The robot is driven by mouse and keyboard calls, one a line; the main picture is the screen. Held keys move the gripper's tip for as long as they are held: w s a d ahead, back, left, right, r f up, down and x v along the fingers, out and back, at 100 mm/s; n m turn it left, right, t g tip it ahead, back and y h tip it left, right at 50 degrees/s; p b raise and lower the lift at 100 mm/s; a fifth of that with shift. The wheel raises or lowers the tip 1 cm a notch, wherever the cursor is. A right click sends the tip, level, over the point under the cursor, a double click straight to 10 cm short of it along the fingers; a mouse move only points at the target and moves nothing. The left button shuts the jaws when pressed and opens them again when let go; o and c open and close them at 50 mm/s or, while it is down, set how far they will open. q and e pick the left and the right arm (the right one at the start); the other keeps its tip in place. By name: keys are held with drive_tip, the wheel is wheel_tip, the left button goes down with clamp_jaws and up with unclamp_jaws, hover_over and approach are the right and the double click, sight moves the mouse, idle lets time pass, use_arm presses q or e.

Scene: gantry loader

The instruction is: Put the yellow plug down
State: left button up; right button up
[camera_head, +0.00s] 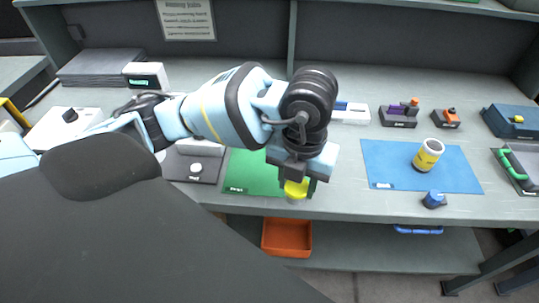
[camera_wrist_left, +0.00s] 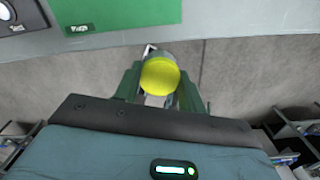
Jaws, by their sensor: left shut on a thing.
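My left gripper (camera_head: 297,181) is shut on the yellow plug (camera_head: 295,189), by the bench's front edge at the right end of the green mat (camera_head: 243,172). In the left wrist view the plug (camera_wrist_left: 160,77) sits between the two fingers, its round yellow end toward the camera. Floor shows around it there, and the bench edge lies just beyond. A corner of the mat with a "Plugs" label (camera_wrist_left: 80,28) shows at the upper left. My arm hides part of the mat. My right gripper is not in view.
A blue mat (camera_head: 385,165) to the right holds a yellow-and-white cylinder (camera_head: 428,155). A small blue knobbed piece (camera_head: 434,200) is at its front edge. An orange bin (camera_head: 287,239) stands on the lower shelf. Small fixtures, including a purple one (camera_head: 398,115), line the back.

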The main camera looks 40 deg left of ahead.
use_arm(q)
drive_tip(key=shift+d+f+n, duration=0.1)
drive_tip(key=shift+n, duration=1)
drive_tip(key=w+a, duration=0.3)
drive_tip(key=a, duration=0.1)
drive_tip(key=w+a+f, duration=0.1)
drive_tip(key=w+a, duration=0.2)
drive_tip(key=a, duration=0.2)
drive_tip(key=w+a, duration=0.3)
drive_tip(key=a, duration=0.1)
drive_tip(key=shift+a+f, duration=0.15)
drive_tip(key=shift+f, duration=1.9)
drive_tip(key=shift+s, duration=0.1)
drive_tip(key=shift+f, duration=0.4)
drive_tip(key=o, duration=1.1)
